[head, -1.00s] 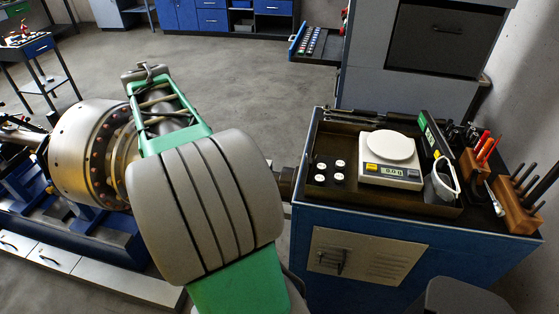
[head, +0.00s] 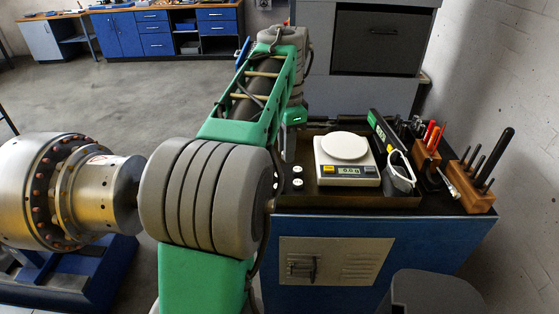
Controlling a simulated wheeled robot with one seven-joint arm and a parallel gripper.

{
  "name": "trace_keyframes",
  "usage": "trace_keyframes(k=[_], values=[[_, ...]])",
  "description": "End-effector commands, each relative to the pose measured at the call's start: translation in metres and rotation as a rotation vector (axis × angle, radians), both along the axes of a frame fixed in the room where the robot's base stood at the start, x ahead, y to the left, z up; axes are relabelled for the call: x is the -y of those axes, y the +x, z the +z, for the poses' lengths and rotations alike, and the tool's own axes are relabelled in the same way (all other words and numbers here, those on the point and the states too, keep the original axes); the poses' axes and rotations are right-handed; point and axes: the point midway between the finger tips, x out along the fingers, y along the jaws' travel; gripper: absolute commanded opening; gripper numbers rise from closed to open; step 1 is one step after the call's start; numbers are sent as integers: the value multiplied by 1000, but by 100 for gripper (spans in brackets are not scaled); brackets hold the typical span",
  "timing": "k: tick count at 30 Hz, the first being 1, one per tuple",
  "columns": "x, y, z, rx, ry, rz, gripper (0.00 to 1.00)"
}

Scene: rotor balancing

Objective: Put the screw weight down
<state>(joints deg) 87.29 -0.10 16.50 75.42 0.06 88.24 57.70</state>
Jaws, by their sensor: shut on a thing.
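My gripper (head: 289,150) is partly visible, pointing down over the left side of the dark tray (head: 400,201) on the blue cabinet. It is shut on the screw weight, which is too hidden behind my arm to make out. Two small white-topped round pieces (head: 297,169) show in the tray just right of my arm, close to the gripper. My arm covers the tray's left end. The gripper's exact height above the tray cannot be told.
The metal rotor (head: 95,195) is at left. Open floor lies behind.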

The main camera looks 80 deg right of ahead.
Motion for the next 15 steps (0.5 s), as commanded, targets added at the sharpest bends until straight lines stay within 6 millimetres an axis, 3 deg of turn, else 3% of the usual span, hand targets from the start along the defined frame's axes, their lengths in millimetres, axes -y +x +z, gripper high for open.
trace_keyframes(k=[4, 6, 9, 15], values=[[41, 19, -15, 0, 4, 4, 0], [53, 24, -34, 0, 6, 3, 0], [67, 31, -54, 0, 4, 4, 0], [83, 38, -75, 0, 1, 3, 0]])
